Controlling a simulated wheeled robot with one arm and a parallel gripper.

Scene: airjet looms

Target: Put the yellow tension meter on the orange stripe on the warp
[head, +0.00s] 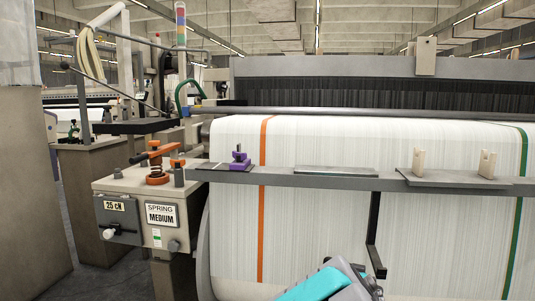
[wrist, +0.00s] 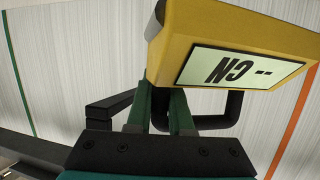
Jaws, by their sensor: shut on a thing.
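The yellow tension meter (wrist: 225,30) is held in my gripper (wrist: 162,98) in the wrist view. Its pale display reads "-- CN" upside down, and a black loop (wrist: 238,110) shows under it. The green fingers are shut on the meter; the exact contact is partly hidden. The white warp (head: 330,235) fills the loom front in the head view and lies behind the meter in the wrist view (wrist: 75,60). The orange stripe (head: 261,230) runs down the warp's left part. It shows at the right edge of the wrist view (wrist: 294,125), apart from the meter. The head view does not show the meter.
A grey rail (head: 350,181) crosses the warp, bearing a purple item (head: 239,162) and pale blocks (head: 487,163). A black bracket (head: 374,235) hangs from it. A green stripe (head: 517,220) is at far right. A spring-label box (head: 140,215) stands left.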

